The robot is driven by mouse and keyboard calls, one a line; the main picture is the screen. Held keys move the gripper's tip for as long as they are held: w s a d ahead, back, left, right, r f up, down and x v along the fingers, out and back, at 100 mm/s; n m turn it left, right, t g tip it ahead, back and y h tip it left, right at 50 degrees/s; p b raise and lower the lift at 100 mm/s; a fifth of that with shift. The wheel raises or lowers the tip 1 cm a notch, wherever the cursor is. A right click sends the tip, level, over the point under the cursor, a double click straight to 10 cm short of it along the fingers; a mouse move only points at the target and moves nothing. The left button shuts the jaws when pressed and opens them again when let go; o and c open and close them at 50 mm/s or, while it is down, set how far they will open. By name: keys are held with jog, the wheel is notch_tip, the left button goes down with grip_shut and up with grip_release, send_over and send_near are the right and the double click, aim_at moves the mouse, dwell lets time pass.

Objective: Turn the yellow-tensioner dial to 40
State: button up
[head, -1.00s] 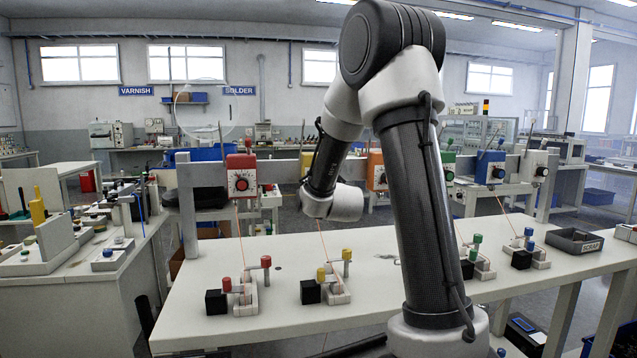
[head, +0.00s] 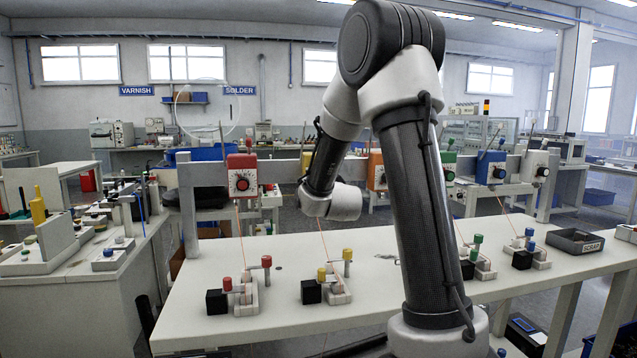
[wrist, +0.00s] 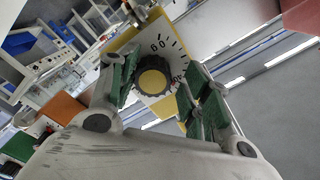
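The yellow tensioner (wrist: 123,38) shows in the wrist view with a white scale plate. Its round black knob (wrist: 154,82) has a yellow centre cap. A "60" and tick marks show above the knob, with a small red mark at its right; the exact setting is not readable. My gripper (wrist: 160,72) is open, its two green-padded fingers on either side of the knob. The left finger is close to the knob and a gap shows at the right one; contact cannot be told. In the head view, my arm hides most of the yellow tensioner (head: 306,162) and my gripper.
The red tensioner (head: 241,176) hangs on the rail to the left, and the orange one (head: 376,171) to the right. The blue one (head: 490,167) is farther right. Winding fixtures with coloured pegs (head: 327,287) stand on the white table (head: 200,335) below. A dark tray (head: 574,241) lies at right.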

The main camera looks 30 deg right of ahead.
jog(key=v, duration=1.2)
jog(key=shift+s, duration=0.35)
jog(key=shift+a, duration=0.1)
jog(key=w+d+n, duration=0.4)
jog(key=w+n, duration=0.3)
jog(key=w, duration=0.5)
jog(key=shift+s, duration=0.1)
